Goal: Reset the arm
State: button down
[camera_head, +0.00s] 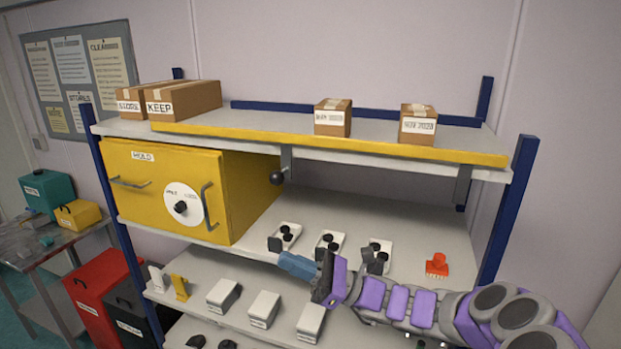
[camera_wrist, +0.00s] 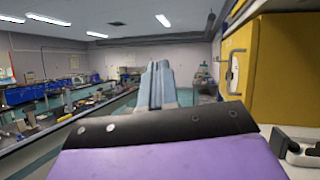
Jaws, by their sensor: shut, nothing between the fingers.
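My gripper (camera_head: 297,265) is at the end of my purple and grey arm, which reaches in from the lower right in the head view. It is shut and empty, held out in front of the middle shelf (camera_head: 405,218). In the wrist view my gripper (camera_wrist: 158,75) shows its blue-grey fingers together, pointing out across the room. The arm passes in front of the shelf's edge and hides part of the shelf below.
A yellow cabinet (camera_head: 155,195) marked HOLD is left of my gripper. White trays with black pieces (camera_head: 328,242) and a red object (camera_head: 437,265) are on the middle shelf. Boxes (camera_head: 333,118) stand on the top shelf. White blocks (camera_head: 265,309) sit lower.

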jog(key=s+a+f+n+g+h+b, duration=0.2)
jog(key=s+f+n+g+h, duration=0.15)
jog(key=s, duration=0.45)
jog(key=s+a+f+n+g+h+b, duration=0.25)
jog(key=s+f+n+h, duration=0.2)
jog(key=s, duration=0.35)
jog(key=s+a+f+n+g+h+b, duration=0.25)
jog(key=s+f+n, duration=0.2)
jog(key=s, duration=0.25)
jog(key=s+d+f+n+t+h+b, duration=0.2)
jog(key=s+d+f+h+b, duration=0.2)
jog(key=d+f, duration=0.5)
jog(key=s+d+f+n+t+h+b, duration=0.2)
jog(key=s+d+f+h, duration=0.5)
jog(key=d, duration=0.7)
jog(key=f+t+h+b, duration=0.1)
jog(key=h+b, duration=0.1)
jog(key=shift+f+b, duration=0.35)
jog(key=shift+f, duration=0.05)
jog(key=shift+d, duration=0.1)
